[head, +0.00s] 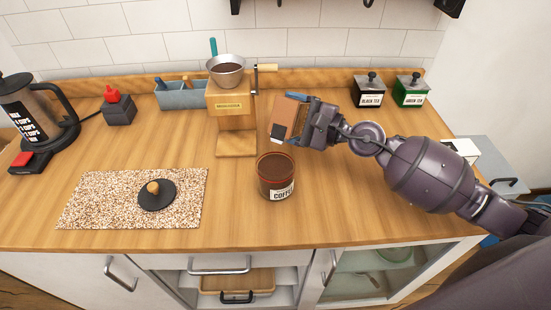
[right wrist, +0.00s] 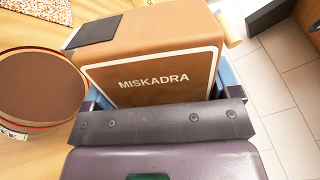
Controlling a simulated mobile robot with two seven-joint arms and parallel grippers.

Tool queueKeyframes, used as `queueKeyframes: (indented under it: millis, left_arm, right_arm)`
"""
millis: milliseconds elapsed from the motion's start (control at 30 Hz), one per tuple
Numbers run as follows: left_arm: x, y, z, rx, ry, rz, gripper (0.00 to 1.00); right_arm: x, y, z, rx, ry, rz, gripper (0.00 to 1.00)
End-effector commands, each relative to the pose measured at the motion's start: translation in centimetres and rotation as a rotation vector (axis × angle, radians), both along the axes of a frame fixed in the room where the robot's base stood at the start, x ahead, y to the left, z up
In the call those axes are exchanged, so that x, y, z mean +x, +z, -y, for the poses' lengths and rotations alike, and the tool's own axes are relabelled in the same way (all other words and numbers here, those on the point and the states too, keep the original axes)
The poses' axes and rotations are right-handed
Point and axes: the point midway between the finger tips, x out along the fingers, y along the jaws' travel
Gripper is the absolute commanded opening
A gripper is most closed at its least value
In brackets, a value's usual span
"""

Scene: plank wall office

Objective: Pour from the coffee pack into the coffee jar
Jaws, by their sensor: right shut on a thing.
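The brown coffee pack (head: 287,116) is held in my right gripper (head: 303,121), above the counter and just up and right of the jar in the head view. In the right wrist view the pack (right wrist: 150,58) shows the label "MISKADRA" between the fingers; its opening cannot be made out. The coffee jar (head: 277,190) stands upright and open on the counter, with dark brown coffee inside. It also shows at the left of the right wrist view (right wrist: 42,88). No stream of coffee is visible. My left gripper is not in view.
A wooden grinder (head: 233,118) stands behind the jar. A black lid with a knob (head: 157,196) lies on a speckled mat (head: 95,200) at left. A French press (head: 35,110) and two tea boxes (head: 369,91) stand farther off. The counter's front right is clear.

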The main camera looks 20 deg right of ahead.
Motion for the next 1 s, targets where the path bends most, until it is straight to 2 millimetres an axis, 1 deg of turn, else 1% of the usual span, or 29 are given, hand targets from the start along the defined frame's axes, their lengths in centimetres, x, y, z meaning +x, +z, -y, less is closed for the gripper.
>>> queueKeyframes:
  millis: [1000]
  left_arm:
    - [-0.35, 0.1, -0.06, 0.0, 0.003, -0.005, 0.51]
  right_arm:
    - [-0.05, 0.44, -0.07, -0.036, 0.0, 0.039, 0.55]
